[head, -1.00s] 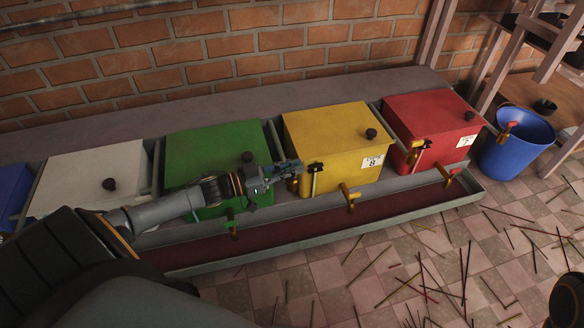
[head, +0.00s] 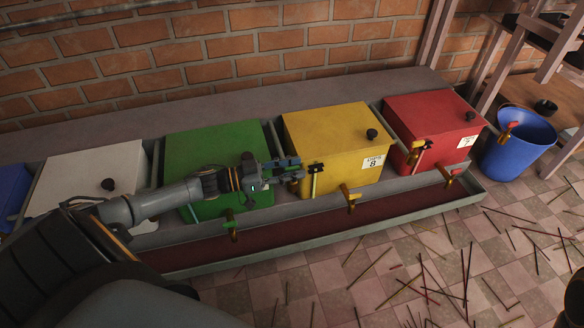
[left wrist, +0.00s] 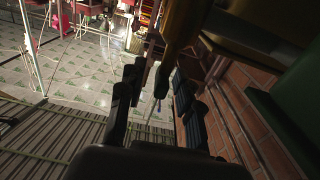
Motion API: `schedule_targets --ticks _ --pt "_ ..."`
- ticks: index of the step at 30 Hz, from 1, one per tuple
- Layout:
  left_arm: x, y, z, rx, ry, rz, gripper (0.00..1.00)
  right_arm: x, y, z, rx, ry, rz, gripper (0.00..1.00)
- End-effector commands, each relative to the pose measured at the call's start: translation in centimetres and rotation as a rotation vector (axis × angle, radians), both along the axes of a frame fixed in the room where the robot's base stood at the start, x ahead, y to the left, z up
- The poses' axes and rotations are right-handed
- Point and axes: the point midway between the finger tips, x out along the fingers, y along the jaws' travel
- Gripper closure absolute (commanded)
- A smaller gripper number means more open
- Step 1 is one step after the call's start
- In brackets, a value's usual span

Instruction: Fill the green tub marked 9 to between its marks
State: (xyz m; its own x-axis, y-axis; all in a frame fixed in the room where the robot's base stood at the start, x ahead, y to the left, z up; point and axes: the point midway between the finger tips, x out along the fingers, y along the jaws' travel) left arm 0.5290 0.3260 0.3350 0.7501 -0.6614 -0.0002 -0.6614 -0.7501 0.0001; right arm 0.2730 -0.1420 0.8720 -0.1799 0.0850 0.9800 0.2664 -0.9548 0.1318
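The green tub (head: 205,150) stands in the row between the white tub and the yellow tub. Its front is largely covered by my left arm and gripper, so no number or level marks can be read on it. The left wrist view shows the two dark fingers (left wrist: 157,105) spread, with nothing visibly held.
The yellow tub (head: 325,135), marked 8, and the red tub (head: 425,112), marked 7, stand right of the green one; the white tub (head: 85,170) is left. A trough (head: 340,235) runs along the front. A blue bucket (head: 517,150) stands right. Loose sticks litter the floor.

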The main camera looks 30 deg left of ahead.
Motion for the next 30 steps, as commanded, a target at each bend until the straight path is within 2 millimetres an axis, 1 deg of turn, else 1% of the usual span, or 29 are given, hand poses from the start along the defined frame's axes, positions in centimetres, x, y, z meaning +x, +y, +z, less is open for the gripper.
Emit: schedule_targets --ticks 5,8,18,21,25,30 --pt "-0.1 0.0 0.0 0.000 0.000 0.001 0.66 0.2 -0.1 -0.2 0.005 0.011 0.001 0.38" --pt "-0.5 0.5 -0.1 0.001 0.002 0.001 0.66 0.2 -0.1 -0.2 0.005 0.009 0.001 0.38" --pt "-4.5 3.9 -0.2 0.002 0.004 0.000 0.66 0.0 0.0 -0.1 0.002 0.005 0.001 0.38" --pt "-5.2 4.6 -0.1 0.000 0.004 0.001 0.66 0.0 0.0 -0.1 0.002 0.005 0.001 0.38" --pt "-5.6 4.9 0.0 0.000 0.000 0.000 0.66 0.0 0.0 -0.1 0.001 0.004 0.001 0.38" --pt "-5.6 5.0 0.0 0.000 0.000 0.000 0.66 0.0 0.0 -0.1 0.001 0.004 0.001 0.38"
